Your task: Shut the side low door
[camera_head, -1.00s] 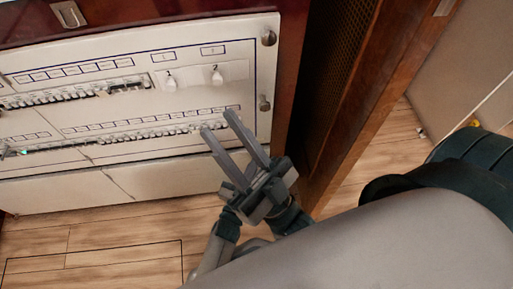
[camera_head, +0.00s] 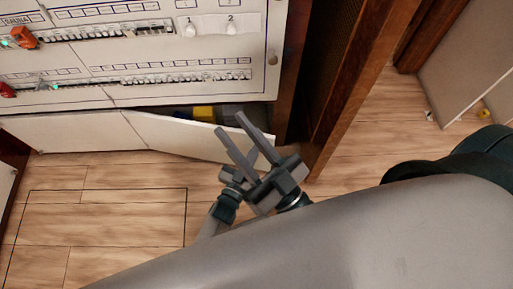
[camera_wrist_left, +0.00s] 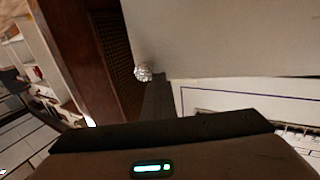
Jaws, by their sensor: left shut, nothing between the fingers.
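The low door (camera_head: 172,134) is a white panel at the foot of the breaker cabinet. In the head view its right end stands out from the cabinet, with a dark gap behind its upper edge. My left gripper (camera_wrist_left: 157,98) shows as dark, shut fingers in the left wrist view, with a pale panel (camera_wrist_left: 235,38) and a shiny knob (camera_wrist_left: 143,73) beyond.
A yellow thing (camera_head: 204,113) shows in the gap. Another white low panel (camera_head: 62,133) sits flush to the left. A wooden post (camera_head: 361,88) rises right of the cabinet. The wood floor (camera_head: 110,215) in front is clear.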

